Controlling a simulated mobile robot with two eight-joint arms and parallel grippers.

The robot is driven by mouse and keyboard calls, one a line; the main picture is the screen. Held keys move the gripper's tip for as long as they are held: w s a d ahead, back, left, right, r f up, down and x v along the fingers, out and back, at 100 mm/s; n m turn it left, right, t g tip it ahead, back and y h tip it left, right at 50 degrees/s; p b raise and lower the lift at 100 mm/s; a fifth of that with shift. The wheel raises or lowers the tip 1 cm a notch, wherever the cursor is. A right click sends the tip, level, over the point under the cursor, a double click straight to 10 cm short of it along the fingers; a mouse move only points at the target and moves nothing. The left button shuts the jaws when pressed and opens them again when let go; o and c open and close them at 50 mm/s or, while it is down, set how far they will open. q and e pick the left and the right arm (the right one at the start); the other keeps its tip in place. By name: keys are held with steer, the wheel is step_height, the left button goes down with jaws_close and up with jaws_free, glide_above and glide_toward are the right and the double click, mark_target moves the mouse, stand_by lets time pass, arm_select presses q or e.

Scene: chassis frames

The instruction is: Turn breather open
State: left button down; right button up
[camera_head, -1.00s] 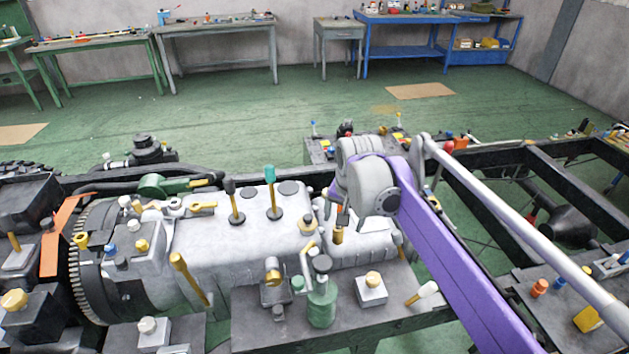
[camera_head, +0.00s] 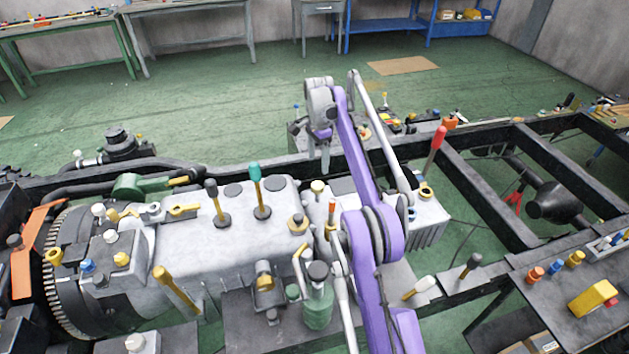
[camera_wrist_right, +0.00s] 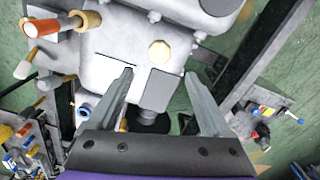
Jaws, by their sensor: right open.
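I cannot tell for sure which part is the breather. A yellow-capped fitting (camera_head: 317,187) stands on top of the grey housing (camera_head: 275,187) in the head view. A yellow hexagonal knob (camera_wrist_right: 161,52) shows on a pale housing (camera_wrist_right: 112,45) in the right wrist view; it may be the same fitting. My right gripper (camera_head: 325,165) hangs fingers down just behind the housing in the head view. In the wrist view its open fingers (camera_wrist_right: 159,73) are empty, with the yellow knob just beyond the tips. My left gripper is not in view.
An orange-tipped lever (camera_head: 332,208) and a teal-handled lever (camera_head: 255,180) stand up nearby. A green bottle-like part (camera_head: 318,305) is in front. Black frame rails (camera_head: 480,190) run to the right. Open green floor lies behind.

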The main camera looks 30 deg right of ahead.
mark_target(318, 185)
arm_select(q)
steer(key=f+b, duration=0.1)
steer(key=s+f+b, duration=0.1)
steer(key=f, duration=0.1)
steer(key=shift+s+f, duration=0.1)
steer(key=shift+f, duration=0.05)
arm_select(e)
step_height(318, 185, down, 10)
steer(key=shift+r, duration=0.2)
jaws_close()
